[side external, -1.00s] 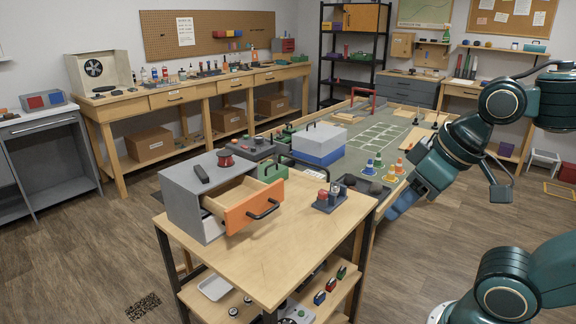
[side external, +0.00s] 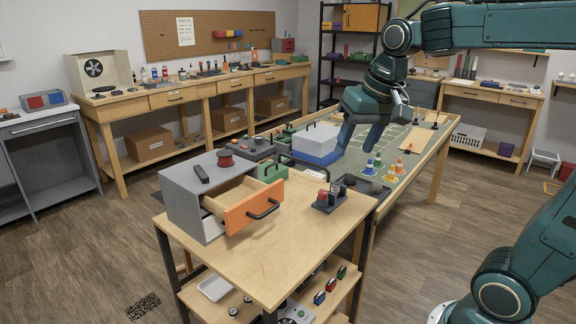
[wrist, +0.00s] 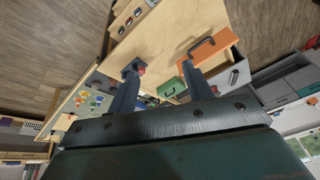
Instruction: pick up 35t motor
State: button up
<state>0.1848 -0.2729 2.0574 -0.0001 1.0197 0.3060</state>
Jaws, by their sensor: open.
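Several small cylinders, likely motors, stand in a dark grey holder (side external: 328,206) on the wooden cart top. Some have red or blue parts; which one is the 35t motor is too small to tell. In the wrist view the holder (wrist: 129,66) shows beside the left fingertip and is partly covered by it.
On the cart's left stands a grey cabinet (side external: 187,187) with its orange drawer (side external: 252,207) pulled open. A blue-and-white box (side external: 318,139) and small cones (side external: 370,165) are behind. The cart's front top is clear.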

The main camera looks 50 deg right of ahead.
jog(key=w+d+m+g, duration=0.1)
jog(key=w+d+m, duration=0.2)
jog(key=w+d, duration=0.35)
jog(key=m+g, duration=0.3)
jog(key=m, duration=0.6)
send_over(336, 183)
notch_tip(336, 183, down, 16)
jog(key=r, duration=0.1)
jog(key=shift+y, duration=0.3)
jog(key=shift+f, duration=4.5)
jog(key=shift+f, duration=0.1)
jog(key=shift+w+d+f, duration=0.1)
jog(key=shift+f, duration=2.45)
